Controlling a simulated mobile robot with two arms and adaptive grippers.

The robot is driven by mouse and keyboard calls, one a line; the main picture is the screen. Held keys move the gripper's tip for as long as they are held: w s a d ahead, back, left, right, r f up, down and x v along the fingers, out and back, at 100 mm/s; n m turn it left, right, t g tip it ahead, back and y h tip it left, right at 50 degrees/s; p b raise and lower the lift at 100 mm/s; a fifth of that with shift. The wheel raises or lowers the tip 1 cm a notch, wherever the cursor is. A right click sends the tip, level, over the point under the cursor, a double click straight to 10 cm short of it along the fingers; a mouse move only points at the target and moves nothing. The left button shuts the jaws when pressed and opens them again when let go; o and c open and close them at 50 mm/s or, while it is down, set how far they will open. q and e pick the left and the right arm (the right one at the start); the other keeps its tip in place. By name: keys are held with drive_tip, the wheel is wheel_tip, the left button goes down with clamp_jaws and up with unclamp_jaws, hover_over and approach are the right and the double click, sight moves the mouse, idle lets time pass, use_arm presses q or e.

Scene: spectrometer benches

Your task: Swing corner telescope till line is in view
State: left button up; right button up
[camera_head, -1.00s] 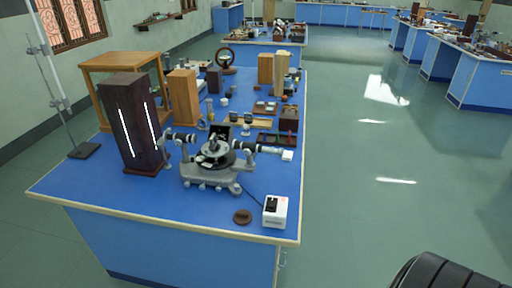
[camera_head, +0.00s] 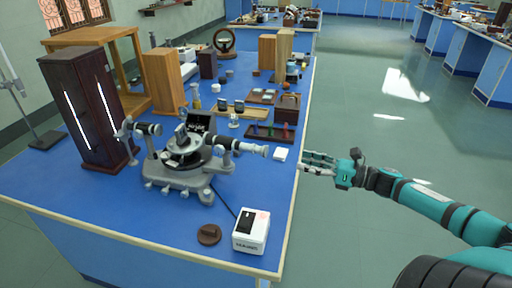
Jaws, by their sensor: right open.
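The grey spectrometer (camera_head: 180,190) stands near the front of the blue bench, with a round dark table in its middle. Its telescope (camera_head: 250,148) points right, towards the bench's right edge. The other tube, the collimator (camera_head: 146,128), points left at a tall dark lamp housing (camera_head: 92,120) with bright slits. My right gripper (camera_head: 306,163) is open and empty at the bench's right edge, to the right of the telescope's end and apart from it. Whether a line shows in the telescope cannot be seen. My left gripper is not in view.
A white power box (camera_head: 251,232) and a brown disc (camera_head: 208,235) lie in front. Wooden stands and trays fill the bench behind. The floor (camera_head: 365,150) at right is clear.

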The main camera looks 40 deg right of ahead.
drive_tip(key=a+r+n+y, duration=0.1)
drive_tip(key=a+r+n, duration=0.1)
drive_tip(key=b, duration=0.1)
approach(245, 148)
drive_tip(key=w, duration=0.4)
drive_tip(key=x, duration=0.5)
drive_tip(key=shift+s+a+f+p, duration=0.15)
drive_tip(key=shift+a+p, duration=0.15)
drive_tip(key=shift+a, duration=0.2)
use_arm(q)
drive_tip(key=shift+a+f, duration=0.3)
use_arm(e)
drive_tip(key=shift+x, duration=0.95)
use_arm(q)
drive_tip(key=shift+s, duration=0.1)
use_arm(e)
drive_tip(key=shift+f, duration=0.15)
clamp_jaws()
